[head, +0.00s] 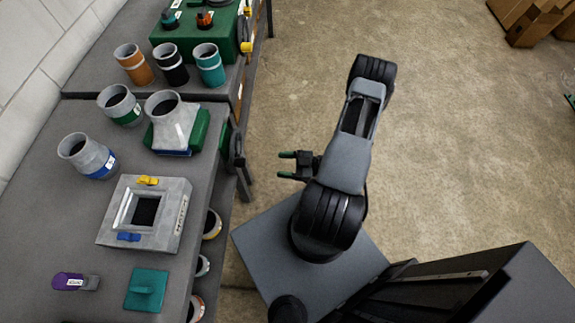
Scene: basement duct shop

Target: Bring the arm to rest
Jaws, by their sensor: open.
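My gripper (286,165) is open and empty. Its two dark fingers, with green at the tips, point left toward the workbench (60,224) and stay apart from its edge. My arm (347,150) is folded above my grey base, with its elbow reaching up the picture over bare floor. Part of the wrist is hidden behind the arm links.
On the bench stand a square grey duct box (115,236), several duct fittings, a teal block (147,289) and a purple-handled tool (68,282). A green case (183,40) is at the back. Cardboard boxes (535,22) lie far right. The floor (460,140) between is clear.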

